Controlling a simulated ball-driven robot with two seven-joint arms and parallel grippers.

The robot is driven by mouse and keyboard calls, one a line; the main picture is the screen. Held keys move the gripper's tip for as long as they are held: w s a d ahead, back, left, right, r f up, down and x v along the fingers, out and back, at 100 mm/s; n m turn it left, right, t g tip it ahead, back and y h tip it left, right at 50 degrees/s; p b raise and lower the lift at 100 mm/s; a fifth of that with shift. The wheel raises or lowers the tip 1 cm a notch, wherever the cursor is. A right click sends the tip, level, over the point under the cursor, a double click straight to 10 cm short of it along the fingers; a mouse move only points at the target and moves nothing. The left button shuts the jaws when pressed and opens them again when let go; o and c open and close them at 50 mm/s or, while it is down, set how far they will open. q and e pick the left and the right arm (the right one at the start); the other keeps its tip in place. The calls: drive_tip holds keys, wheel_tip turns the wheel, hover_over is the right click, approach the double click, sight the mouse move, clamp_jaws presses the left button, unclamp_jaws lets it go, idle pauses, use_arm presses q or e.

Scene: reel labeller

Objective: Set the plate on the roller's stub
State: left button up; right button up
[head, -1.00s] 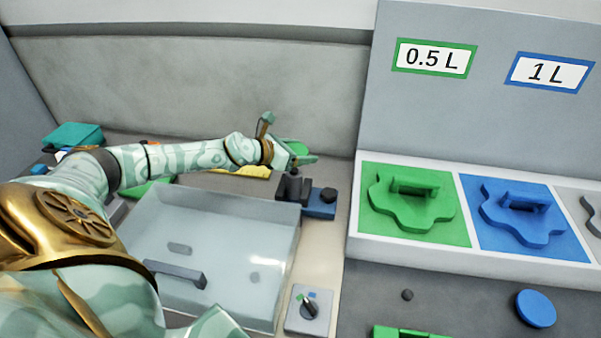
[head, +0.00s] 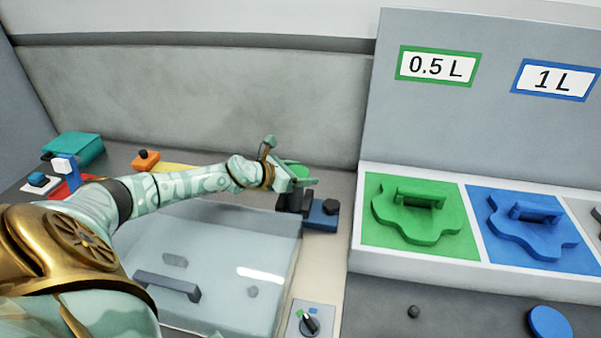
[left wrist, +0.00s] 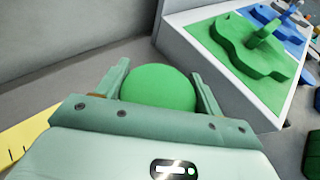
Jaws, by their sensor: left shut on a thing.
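My left gripper (head: 300,180) is shut on a round green plate (head: 296,168). In the left wrist view the green plate (left wrist: 158,88) sits between the two fingers, its round face toward the camera. In the head view the gripper is close above or behind a dark upright part (head: 293,198), perhaps the roller's stub, beside a blue block (head: 322,216) with a dark knob. I cannot tell whether the plate touches it. The stub does not show in the left wrist view. My right gripper is not in view.
A clear cover (head: 215,265) with a dark handle lies in front of my left arm. A selector knob (head: 309,322) is at its right. Green (head: 415,215) and blue (head: 525,222) shaped pieces with handles sit on a ledge at right. A blue disc (head: 550,322) lies below them.

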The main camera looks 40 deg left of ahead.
use_arm(q)
drive_tip(key=o, duration=1)
drive_tip(key=shift+f, duration=0.1)
drive_tip(key=shift+r, duration=0.25)
drive_tip(key=shift+r+p, duration=0.5)
drive_tip(key=shift+p, duration=0.2)
drive_tip(key=v, duration=0.6)
drive_tip(key=shift+s+f, duration=0.15)
drive_tip(key=shift+f, duration=0.15)
drive_tip(key=p, duration=0.2)
approach(298, 171)
drive_tip(key=shift+s+a+r, duration=0.15)
drive_tip(key=shift+s+r, duration=0.35)
drive_tip(key=shift+s, duration=0.1)
drive_tip(key=shift+b, duration=0.3)
